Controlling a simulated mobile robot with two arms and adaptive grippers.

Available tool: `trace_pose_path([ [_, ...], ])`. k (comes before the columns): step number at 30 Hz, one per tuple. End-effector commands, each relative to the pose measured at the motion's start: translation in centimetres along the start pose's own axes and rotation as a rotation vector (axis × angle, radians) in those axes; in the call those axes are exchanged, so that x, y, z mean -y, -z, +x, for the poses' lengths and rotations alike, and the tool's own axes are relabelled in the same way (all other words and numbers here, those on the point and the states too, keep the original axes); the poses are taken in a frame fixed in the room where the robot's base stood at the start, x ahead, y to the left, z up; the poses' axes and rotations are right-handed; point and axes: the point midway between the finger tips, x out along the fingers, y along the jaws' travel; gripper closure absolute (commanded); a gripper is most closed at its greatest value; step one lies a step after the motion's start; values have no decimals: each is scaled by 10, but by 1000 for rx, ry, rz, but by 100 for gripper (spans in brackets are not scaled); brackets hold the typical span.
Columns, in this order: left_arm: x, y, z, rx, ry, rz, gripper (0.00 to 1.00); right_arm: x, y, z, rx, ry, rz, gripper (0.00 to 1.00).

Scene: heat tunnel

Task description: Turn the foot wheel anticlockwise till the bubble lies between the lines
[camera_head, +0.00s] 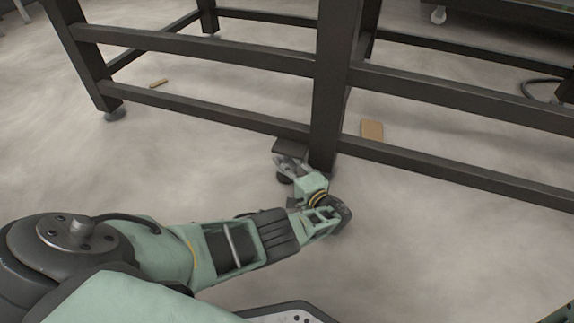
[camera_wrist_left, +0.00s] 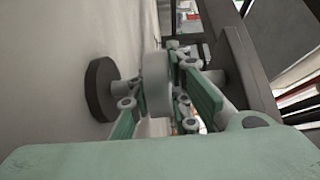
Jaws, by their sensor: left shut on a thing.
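My left gripper (camera_head: 284,166) is low beside the dark table leg (camera_head: 333,85), close to the floor. In the left wrist view its green-and-grey fingers (camera_wrist_left: 163,100) are closed around the light grey foot wheel (camera_wrist_left: 155,80). The black foot pad (camera_wrist_left: 99,88) shows on the left of the wheel, against the floor. In the head view the wheel is mostly hidden by the gripper. No bubble or lines can be made out in either view. My right gripper is not in view.
Dark lower rails (camera_head: 205,107) of the table frame run left and right of the leg. A small tan block (camera_head: 372,130) lies on the floor behind the rail, and a thin brown piece (camera_head: 158,83) lies at the left. The floor in front is clear.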

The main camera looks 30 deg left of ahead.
Motion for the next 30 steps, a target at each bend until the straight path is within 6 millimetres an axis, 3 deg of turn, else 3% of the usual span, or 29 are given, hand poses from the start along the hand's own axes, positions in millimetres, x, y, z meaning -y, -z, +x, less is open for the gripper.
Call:
trace_pose_path([
  [10,-1,-2,-2,8,-1,1,100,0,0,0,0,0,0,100],
  [11,-1,-2,-2,8,0,1,81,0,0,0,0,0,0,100],
  [17,-1,-2,-1,7,0,1,64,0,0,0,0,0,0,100],
  [30,0,-1,-1,6,1,0,64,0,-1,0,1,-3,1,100],
])
